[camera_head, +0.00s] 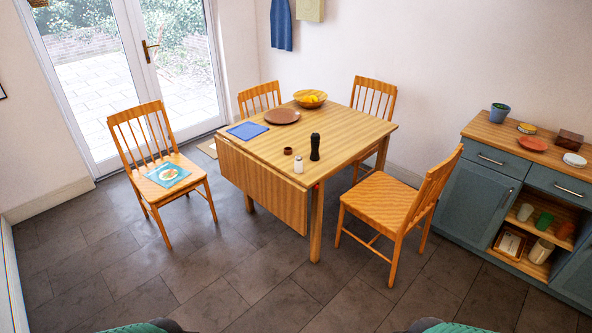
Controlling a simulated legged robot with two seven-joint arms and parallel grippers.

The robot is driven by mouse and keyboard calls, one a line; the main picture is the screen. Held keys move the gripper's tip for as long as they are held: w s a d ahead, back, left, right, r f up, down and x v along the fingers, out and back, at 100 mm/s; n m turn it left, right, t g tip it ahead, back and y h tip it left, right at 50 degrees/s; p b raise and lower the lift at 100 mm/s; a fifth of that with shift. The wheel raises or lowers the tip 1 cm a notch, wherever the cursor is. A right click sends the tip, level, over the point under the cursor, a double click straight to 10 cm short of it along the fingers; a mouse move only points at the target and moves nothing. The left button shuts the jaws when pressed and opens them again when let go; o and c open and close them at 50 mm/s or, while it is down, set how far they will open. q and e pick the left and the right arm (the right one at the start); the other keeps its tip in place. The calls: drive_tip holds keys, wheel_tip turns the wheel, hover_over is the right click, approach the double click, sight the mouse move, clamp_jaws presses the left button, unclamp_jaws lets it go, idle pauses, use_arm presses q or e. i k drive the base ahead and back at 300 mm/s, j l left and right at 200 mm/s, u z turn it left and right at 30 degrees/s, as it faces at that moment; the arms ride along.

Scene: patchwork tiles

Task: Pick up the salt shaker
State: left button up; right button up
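The salt shaker (298,166) is small and white with a grey top. It stands upright near the front edge of the wooden table (352,130). A tall black pepper mill (315,147) stands just to its right and slightly behind. A small brown dish (288,151) is behind it to the left. Neither of my grippers shows; only teal and dark parts of my own body appear along the bottom edge of the view, well short of the table.
Wooden chairs stand around the table; one (400,205) is at the right front, another (160,170) at the left. A blue-grey sideboard (455,192) lines the right wall. The dark tiled floor (255,280) in front of the table is clear.

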sight(298, 169)
drive_tip(key=i, duration=0.3)
drive_tip(key=i+j+z, duration=0.15)
drive_tip(key=i+j, duration=0.15)
drive_tip(key=i+j+z, duration=0.1)
drive_tip(key=i+j, duration=0.2)
drive_tip(key=i, duration=0.2)
drive_tip(key=i+j+z, duration=0.15)
drive_tip(key=i+j, duration=0.25)
drive_tip(key=i+j+z, duration=0.15)
drive_tip(key=i+j, duration=0.25)
drive_tip(key=i+j+z, duration=0.1)
drive_tip(key=i+j, duration=0.25)
drive_tip(key=i+j+z, duration=0.15)
drive_tip(key=i+j, duration=0.15)
drive_tip(key=j, duration=0.25)
drive_tip(key=i+j+z, duration=0.1)
drive_tip(key=i+j, duration=0.2)
drive_tip(key=j, duration=0.2)
drive_tip(key=i+j+z, duration=0.15)
drive_tip(key=i+j, duration=0.15)
drive_tip(key=j, duration=0.25)
